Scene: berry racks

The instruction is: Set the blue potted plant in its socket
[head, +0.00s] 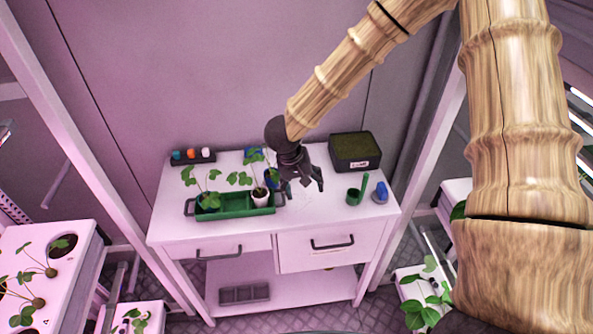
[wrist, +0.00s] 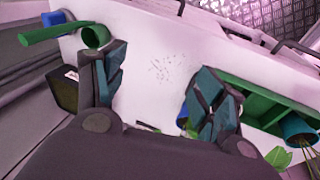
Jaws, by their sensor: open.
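The green tray (head: 238,211) stands on the white table and holds two small leafy plants. A blue pot (head: 271,178) shows behind the tray's right end, partly hidden by leaves and my gripper. My gripper (head: 304,186) is open and empty, just right of the tray. The wrist view shows bare tabletop between its fingers (wrist: 160,80). A bit of blue (wrist: 182,120) shows beside one finger, mostly hidden. The tray (wrist: 255,105) lies beyond that finger.
A black planter box (head: 355,151) stands at the back right, with a green cup (head: 354,196) and a blue object (head: 380,193) in front of it. A dark rack with small coloured items (head: 192,156) is at the back left. The front right tabletop is clear.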

